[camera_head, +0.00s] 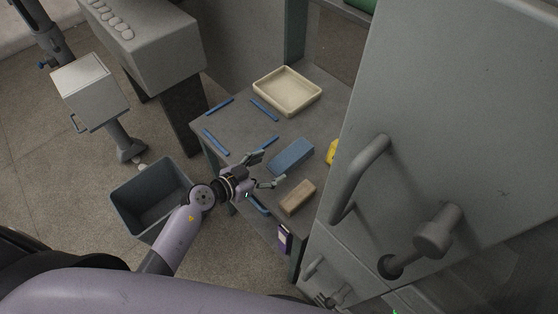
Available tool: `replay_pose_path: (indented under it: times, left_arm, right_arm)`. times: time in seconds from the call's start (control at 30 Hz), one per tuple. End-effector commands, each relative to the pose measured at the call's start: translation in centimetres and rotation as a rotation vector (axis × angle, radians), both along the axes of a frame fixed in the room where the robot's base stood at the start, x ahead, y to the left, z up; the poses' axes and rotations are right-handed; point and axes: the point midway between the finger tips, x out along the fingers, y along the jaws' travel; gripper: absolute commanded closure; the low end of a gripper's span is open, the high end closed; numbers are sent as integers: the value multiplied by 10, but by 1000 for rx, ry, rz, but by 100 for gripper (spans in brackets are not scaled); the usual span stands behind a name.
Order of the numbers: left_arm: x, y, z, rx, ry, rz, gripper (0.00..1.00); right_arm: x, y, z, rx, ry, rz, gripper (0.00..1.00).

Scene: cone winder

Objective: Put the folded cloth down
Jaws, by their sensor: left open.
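The folded cloth appears to be the blue, flat-sided bundle (291,157) lying on the grey table (238,123). My left gripper (270,169) reaches in from the left over the table's near edge. Its fingers are spread apart with nothing between them, and they point toward the near-left end of the blue bundle. Whether a fingertip touches it I cannot tell. I do not see my right gripper.
A tan block (297,198) lies just nearer than the blue bundle. A cream tray (288,91), several blue strips (264,110) and a yellow thing (333,152) are on the table. A grey cabinet with a handle (358,180) blocks the right. A bin (150,197) stands left.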

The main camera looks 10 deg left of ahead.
Motion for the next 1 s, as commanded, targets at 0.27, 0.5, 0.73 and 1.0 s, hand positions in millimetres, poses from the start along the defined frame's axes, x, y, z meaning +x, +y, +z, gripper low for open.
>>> replay_pose_path:
  times: [0.27, 0.5, 0.73, 1.0]
  left_arm:
    - [-38, 26, 18, 1, 1, -1, 31]
    - [-46, 31, 23, 0, 0, -1, 31]
    - [-45, 31, 23, 0, -2, 0, 31]
    - [-25, 40, 81, -42, -222, 125, 31]
  right_arm:
    - [0, 0, 4, 0, 0, -1, 26]
    - [0, 1, 4, 1, -1, -1, 26]
    - [0, 3, 4, 3, 0, -2, 26]
    - [0, 3, 4, 4, 0, -1, 26]
